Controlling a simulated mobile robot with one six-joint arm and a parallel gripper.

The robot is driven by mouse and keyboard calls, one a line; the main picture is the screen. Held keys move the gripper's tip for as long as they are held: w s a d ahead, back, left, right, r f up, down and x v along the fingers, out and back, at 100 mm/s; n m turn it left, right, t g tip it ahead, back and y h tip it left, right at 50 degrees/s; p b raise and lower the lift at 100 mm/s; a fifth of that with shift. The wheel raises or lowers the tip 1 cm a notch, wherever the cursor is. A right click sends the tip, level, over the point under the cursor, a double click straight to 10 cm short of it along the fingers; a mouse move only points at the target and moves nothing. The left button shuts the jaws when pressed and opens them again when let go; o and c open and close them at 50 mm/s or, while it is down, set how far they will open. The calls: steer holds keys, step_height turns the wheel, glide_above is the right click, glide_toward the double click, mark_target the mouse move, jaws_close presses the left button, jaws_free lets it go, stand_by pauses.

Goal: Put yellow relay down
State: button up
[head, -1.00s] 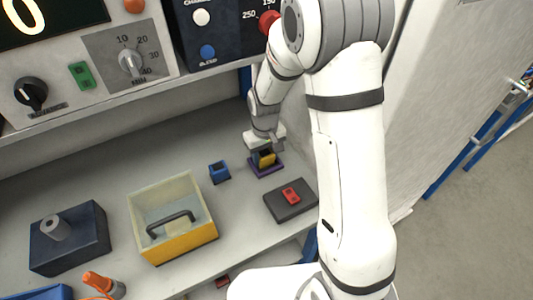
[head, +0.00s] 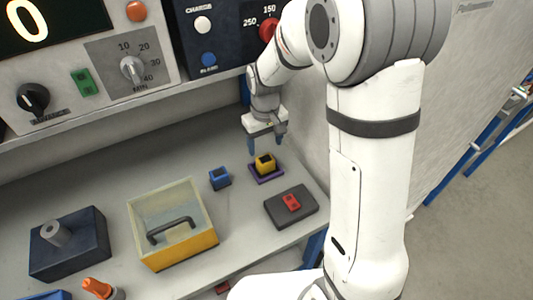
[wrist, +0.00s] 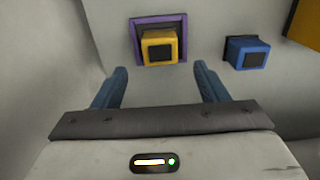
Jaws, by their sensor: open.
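The yellow relay (head: 265,163) is a small yellow block with a dark top. It stands on a purple square base (head: 267,174) on the worktop, near the back wall. The yellow relay also shows in the wrist view (wrist: 159,48), inside the purple square frame (wrist: 137,42). My gripper (head: 266,143) is open and empty, above the relay and apart from it. In the wrist view my gripper's blue fingers (wrist: 160,78) are spread wide, with the relay beyond them.
A blue relay (head: 220,178) stands left of the yellow one. A dark pad (head: 280,214) with a red block (head: 291,202) lies in front. A yellow-fronted bin (head: 190,248) with a handle and a dark blue box (head: 85,255) stand left. A control panel overhangs the back.

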mark_target(266, 159)
steer(key=s+d+r+m+t, duration=0.1)
steer(key=s+d+r+m, duration=0.1)
steer(key=s+d+r, duration=0.6)
steer(key=s+d+r+m+t, duration=0.1)
steer(key=s+r, duration=0.3)
steer(key=s, duration=0.7)
steer(key=shift+d+m+t, duration=0.3)
steer(key=shift+d+m, duration=0.4)
steer(key=shift+m, duration=0.1)
